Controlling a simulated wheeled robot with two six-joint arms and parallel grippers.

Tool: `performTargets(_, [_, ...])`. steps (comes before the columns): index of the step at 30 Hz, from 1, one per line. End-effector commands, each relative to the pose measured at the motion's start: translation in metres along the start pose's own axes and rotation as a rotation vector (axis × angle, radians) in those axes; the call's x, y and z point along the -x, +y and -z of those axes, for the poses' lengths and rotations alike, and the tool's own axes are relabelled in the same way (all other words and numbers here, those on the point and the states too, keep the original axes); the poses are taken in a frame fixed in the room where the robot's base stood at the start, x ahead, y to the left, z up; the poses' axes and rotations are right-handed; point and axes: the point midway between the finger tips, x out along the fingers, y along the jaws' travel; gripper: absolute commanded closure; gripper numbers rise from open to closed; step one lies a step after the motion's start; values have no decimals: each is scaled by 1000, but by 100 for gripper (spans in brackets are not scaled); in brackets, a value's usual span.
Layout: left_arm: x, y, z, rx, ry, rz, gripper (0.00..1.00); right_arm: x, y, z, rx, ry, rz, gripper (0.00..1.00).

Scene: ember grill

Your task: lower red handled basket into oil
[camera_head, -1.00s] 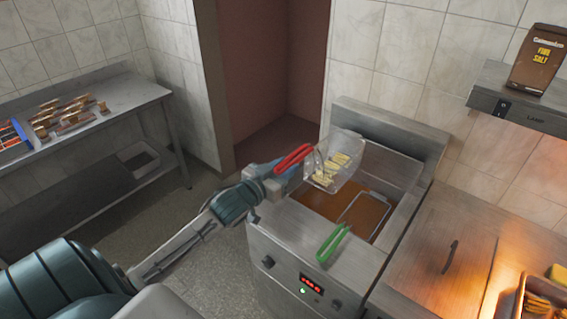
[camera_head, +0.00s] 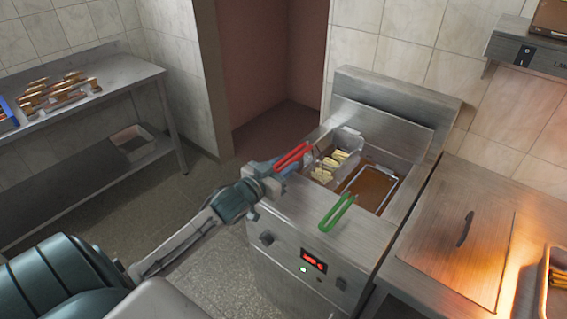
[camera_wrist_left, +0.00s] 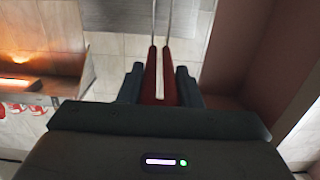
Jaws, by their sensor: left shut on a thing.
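The basket with the red handle (camera_head: 292,156) holds several pale fries (camera_head: 328,166) and sits low in the left part of the fryer (camera_head: 335,210). Its lower part is hidden, so I cannot tell how deep it is in the oil. My left gripper (camera_head: 277,172) is shut on the red handle, which also shows between the fingers in the left wrist view (camera_wrist_left: 159,85). A second basket with a green handle (camera_head: 338,211) is in the right part of the fryer, with brown oil (camera_head: 372,186) in view there. My right gripper is not in view.
A steel counter (camera_head: 455,240) with a lidded section stands right of the fryer, with a lit food tray (camera_head: 556,284) at the far right. A steel table (camera_head: 110,88) with several food items stands at left. Open floor lies between.

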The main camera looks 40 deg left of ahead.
Motion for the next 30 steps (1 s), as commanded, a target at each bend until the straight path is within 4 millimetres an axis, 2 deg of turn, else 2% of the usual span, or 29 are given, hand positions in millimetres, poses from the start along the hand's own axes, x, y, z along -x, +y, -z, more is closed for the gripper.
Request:
performTargets(3, [-1,0,-18,1,2,-1,100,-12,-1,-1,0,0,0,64])
performTargets(15, [-4,0,-66,2,3,-1,100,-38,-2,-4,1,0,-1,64])
performTargets(22, [-5,0,-81,1,4,-1,100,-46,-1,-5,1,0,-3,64])
performTargets(30, [-5,0,-84,0,4,-1,100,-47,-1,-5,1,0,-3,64])
